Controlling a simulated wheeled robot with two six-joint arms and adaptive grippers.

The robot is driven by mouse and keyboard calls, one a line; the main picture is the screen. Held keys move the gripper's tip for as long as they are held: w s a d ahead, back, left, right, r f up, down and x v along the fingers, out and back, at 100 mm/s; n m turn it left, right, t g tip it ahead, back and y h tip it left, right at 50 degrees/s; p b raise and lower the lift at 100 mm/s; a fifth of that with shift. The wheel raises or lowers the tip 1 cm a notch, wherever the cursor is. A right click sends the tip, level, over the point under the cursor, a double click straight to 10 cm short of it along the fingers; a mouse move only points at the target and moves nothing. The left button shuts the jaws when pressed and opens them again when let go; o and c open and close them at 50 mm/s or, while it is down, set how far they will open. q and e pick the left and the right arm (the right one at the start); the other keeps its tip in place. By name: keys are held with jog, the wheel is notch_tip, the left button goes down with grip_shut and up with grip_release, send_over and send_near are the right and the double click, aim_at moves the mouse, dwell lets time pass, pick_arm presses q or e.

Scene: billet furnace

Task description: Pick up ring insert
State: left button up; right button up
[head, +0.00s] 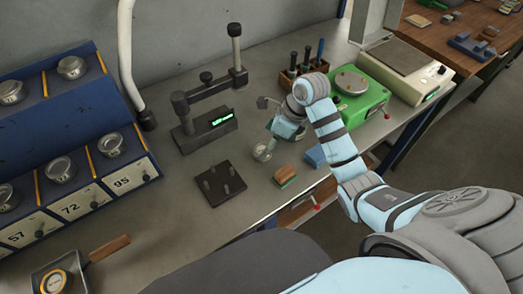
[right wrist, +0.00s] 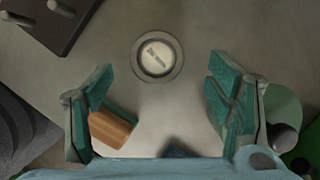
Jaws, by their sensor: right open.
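A small round metal piece (head: 263,151), which looks like the ring insert, stands on the grey bench just right of the dark pegged plate. In the right wrist view it is a pale disc with a small label inside a darker ring (right wrist: 157,57). My right gripper (head: 285,128) is over the bench beside it. In the right wrist view the two teal-padded fingers (right wrist: 160,95) are wide apart with nothing between them. The disc lies ahead of the fingertips, roughly centred between them, and is not touched. My left gripper is not in view.
The dark pegged plate (head: 222,184) is left of the piece. A wood-backed brush or block (head: 286,175) and a blue block (head: 315,156) lie close on the right. A green scale (head: 357,96), tool holder (head: 303,67) and gauge stand (head: 205,128) are behind. A blue rack (head: 72,215) holds similar round pieces.

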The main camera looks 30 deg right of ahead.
aim_at(262, 149)
jog(key=x, duration=0.4)
jog(key=shift+a+f, duration=0.1)
jog(key=shift+s, duration=0.15)
jog(key=c, duration=1.6)
jog(key=shift+c, duration=0.7)
